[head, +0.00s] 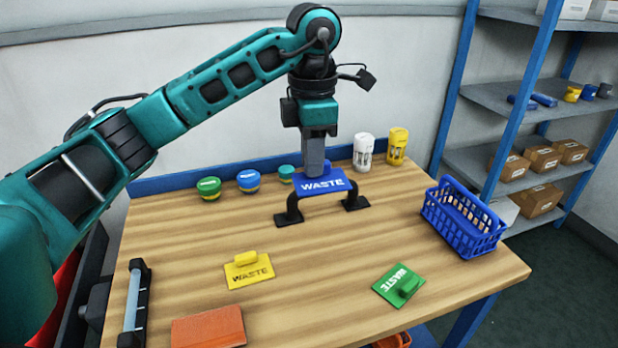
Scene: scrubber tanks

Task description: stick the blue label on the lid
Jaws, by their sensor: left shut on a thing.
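The blue label (325,184), a flat plate with white WASTE lettering, is at the back middle of the table. My left gripper (316,165) comes down on it from above and is shut on it; its fingertips are mostly hidden. A black stand with two feet (290,212) shows under the label; I cannot tell whether the label touches it. I see no part that is clearly the lid. My right gripper is not in view.
A yellow WASTE label (247,270) and a green one (399,285) lie on the wooden table (330,250). Several round tubs (209,188) and two canisters (363,152) line the back. A blue basket (463,218) stands right, an orange slab (209,327) and a black-ended bar (133,300) front left.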

